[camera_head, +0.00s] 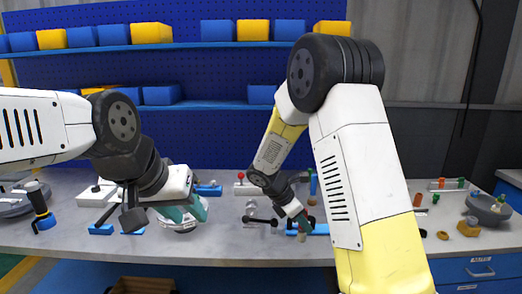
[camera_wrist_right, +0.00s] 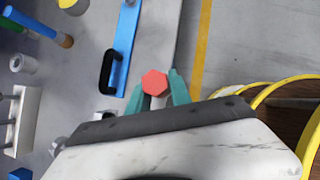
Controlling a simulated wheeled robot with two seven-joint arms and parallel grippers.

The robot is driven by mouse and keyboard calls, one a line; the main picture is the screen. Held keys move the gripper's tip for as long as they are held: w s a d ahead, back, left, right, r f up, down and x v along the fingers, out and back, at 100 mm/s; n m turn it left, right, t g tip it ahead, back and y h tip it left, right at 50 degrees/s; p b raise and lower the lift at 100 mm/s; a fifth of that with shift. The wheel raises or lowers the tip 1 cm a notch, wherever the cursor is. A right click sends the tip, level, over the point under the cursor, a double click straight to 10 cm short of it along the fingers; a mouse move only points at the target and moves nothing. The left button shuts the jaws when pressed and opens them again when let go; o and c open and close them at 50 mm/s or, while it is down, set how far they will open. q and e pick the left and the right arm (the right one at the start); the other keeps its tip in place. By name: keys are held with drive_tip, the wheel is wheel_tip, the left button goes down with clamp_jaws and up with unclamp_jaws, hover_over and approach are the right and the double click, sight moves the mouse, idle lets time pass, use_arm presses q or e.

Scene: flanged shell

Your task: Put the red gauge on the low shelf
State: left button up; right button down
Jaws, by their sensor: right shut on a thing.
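The red gauge (camera_wrist_right: 154,83) shows as a red hexagonal head in the right wrist view, between the teal fingers of my right gripper (camera_wrist_right: 160,94). The gripper is shut on it. In the head view my right gripper (camera_head: 301,223) is low over the bench, near its front middle; the gauge is hard to make out there. My left gripper (camera_head: 188,210) appears open, above a pale round flanged shell (camera_head: 181,225) that it partly hides. The low shelf (camera_head: 205,105) is the lower blue shelf on the back wall, under the upper one, partly hidden by my right arm.
The upper shelf (camera_head: 190,46) and the low shelf carry blue and yellow bins. The grey bench (camera_head: 245,245) holds small parts, a black-handled tool (camera_head: 262,220) and a grey bowl (camera_head: 487,207). A blue strip with a black handle (camera_wrist_right: 119,55) lies near the right gripper. Bare low-shelf edge shows between the bins.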

drive_tip(key=s+d+f+m+g+y, duration=0.1)
drive_tip(key=s+f+m+g+y, duration=0.1)
drive_tip(key=m, duration=0.9)
drive_tip(key=s+d+f+m+g+y, duration=0.1)
drive_tip(key=f+m+g+y, duration=0.3)
drive_tip(key=m, duration=0.7)
drive_tip(key=s+f+g, duration=0.1)
drive_tip(key=g, duration=0.1)
drive_tip(key=shift+s+d+g, duration=0.2)
drive_tip(key=shift+g, duration=0.2)
